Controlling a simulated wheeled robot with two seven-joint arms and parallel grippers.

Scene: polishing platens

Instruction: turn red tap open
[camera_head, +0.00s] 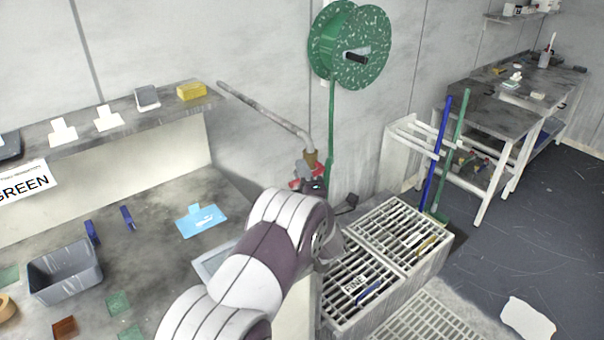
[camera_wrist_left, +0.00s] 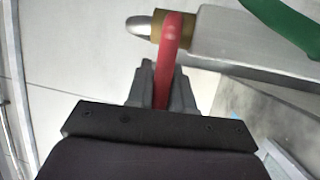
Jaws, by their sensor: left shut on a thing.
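The red tap (camera_head: 299,184) sits at the lower end of a grey pipe with a brass fitting (camera_head: 311,158), against the wall. My left arm reaches up to it from the bottom of the head view, and my left gripper (camera_head: 312,187) is at the tap, partly hidden by my own arm. In the left wrist view the red tap handle (camera_wrist_left: 170,45) runs between the two grey fingers of my left gripper (camera_wrist_left: 163,85), which are shut on it. The brass fitting also shows in the left wrist view (camera_wrist_left: 157,26). My right gripper is not in view.
A green hose reel (camera_head: 330,45) hangs above, its hose running down beside the tap. White grated crates (camera_head: 345,300) stand below right. A bench with a grey bin (camera_head: 65,272) and a light blue sheet (camera_head: 201,221) lies left. Blue and green poles (camera_head: 436,150) lean at right.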

